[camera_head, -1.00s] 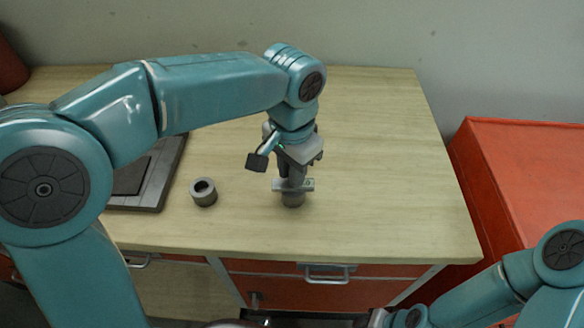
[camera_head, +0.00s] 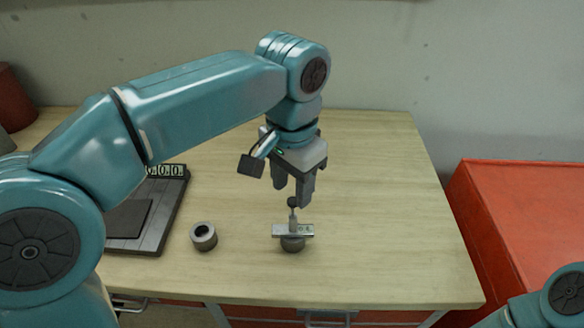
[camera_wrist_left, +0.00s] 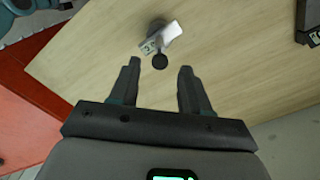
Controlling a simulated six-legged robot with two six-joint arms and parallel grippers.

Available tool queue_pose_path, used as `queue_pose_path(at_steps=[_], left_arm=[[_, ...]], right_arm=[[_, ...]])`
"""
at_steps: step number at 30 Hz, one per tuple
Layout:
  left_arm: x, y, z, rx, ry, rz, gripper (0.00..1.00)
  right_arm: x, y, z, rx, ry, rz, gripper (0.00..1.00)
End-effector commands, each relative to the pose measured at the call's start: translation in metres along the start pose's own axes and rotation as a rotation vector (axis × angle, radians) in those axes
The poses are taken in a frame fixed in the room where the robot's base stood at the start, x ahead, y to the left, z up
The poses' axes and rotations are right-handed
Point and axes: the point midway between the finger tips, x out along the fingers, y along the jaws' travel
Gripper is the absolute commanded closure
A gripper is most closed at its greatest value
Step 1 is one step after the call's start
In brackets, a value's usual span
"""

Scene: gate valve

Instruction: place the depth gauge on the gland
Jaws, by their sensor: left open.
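The depth gauge (camera_head: 294,229) has a flat metal crossbar with small markings, and an upright stem with a dark round knob on top. It stands upright on a short grey round piece (camera_head: 292,245), which I take for the gland; the crossbar hides its top. My left gripper (camera_head: 291,196) is open and empty, pointing down just above the gauge, apart from it. In the left wrist view the gauge (camera_wrist_left: 162,37) lies just beyond the open fingertips (camera_wrist_left: 160,66), its dark knob between them. My right gripper is out of view.
A grey hollow ring (camera_head: 203,237) stands left of the gauge. A dark flat device with a number display (camera_head: 165,171) lies farther left. An orange-red cabinet (camera_head: 520,225) stands to the right of the wooden bench (camera_head: 390,200). The bench right of the gauge is clear.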

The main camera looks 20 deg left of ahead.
Motion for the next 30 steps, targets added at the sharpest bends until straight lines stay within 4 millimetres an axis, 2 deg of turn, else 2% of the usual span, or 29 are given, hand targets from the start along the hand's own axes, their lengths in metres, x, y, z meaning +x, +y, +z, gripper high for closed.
queue_pose_path(at_steps=[3, 7, 30], left_arm=[[-0.020, 0.000, -0.001, 0.000, 0.001, 0.000, 0.53], [-0.029, 0.000, 0.000, 0.000, -0.001, 0.000, 0.53], [-0.030, 0.001, 0.002, 0.000, -0.001, 0.000, 0.53]], right_arm=[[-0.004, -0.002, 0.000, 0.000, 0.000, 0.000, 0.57], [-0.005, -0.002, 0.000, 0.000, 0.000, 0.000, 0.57], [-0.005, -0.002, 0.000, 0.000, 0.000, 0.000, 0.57]])
